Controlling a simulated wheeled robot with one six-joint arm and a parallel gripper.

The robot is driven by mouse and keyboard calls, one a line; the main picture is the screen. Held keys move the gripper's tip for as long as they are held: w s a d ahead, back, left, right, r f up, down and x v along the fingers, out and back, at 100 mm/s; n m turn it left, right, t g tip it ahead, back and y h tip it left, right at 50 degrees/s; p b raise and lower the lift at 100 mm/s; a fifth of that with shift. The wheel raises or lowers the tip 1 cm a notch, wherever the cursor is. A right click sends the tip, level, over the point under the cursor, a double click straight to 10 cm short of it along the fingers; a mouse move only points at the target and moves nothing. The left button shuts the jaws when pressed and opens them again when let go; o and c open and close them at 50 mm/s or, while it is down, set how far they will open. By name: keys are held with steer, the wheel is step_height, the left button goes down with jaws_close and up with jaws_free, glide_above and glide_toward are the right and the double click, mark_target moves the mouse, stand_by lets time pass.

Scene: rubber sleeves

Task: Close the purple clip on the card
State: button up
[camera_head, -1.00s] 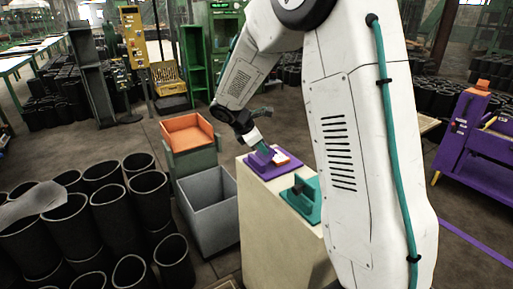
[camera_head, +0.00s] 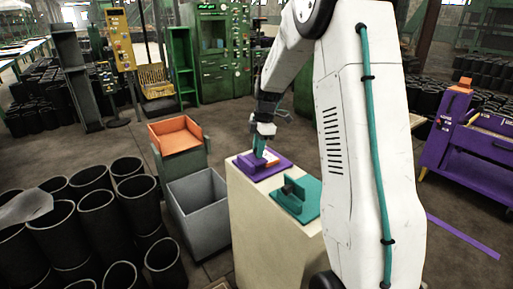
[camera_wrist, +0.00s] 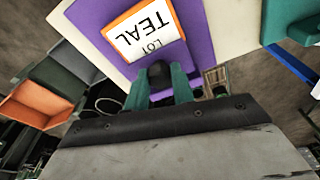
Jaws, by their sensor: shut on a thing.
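The purple clip (camera_head: 277,168) lies on top of the pale pedestal, and its purple plate also fills the upper middle of the wrist view (camera_wrist: 196,30). The card (camera_wrist: 142,32), white with an orange border and reading LOT TEAL, lies on the plate. A purple flap (camera_wrist: 150,62) reaches the card's lower edge; whether it presses on the card I cannot tell. My gripper (camera_head: 259,152) points down at the clip. In the wrist view its teal fingers (camera_wrist: 160,88) are shut on the clip's dark knob (camera_wrist: 160,74).
A teal clip (camera_head: 298,198) sits on the same pedestal (camera_head: 262,225), nearer me. A grey bin (camera_head: 200,205) and an orange-topped box (camera_head: 181,138) stand left of it. Black rubber sleeves (camera_head: 100,215) crowd the lower left. A purple cart (camera_head: 468,150) is at the right.

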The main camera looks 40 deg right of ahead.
steer(key=shift+d+f, duration=0.1)
stand_by(0.5)
steer(key=o, duration=1)
steer(key=r, duration=0.2)
steer(key=d+r, duration=0.1)
steer(key=r, duration=0.4)
steer(key=shift+s+d+r, duration=0.15)
steer(key=shift+d+r, duration=0.1)
steer(key=shift+r, duration=0.1)
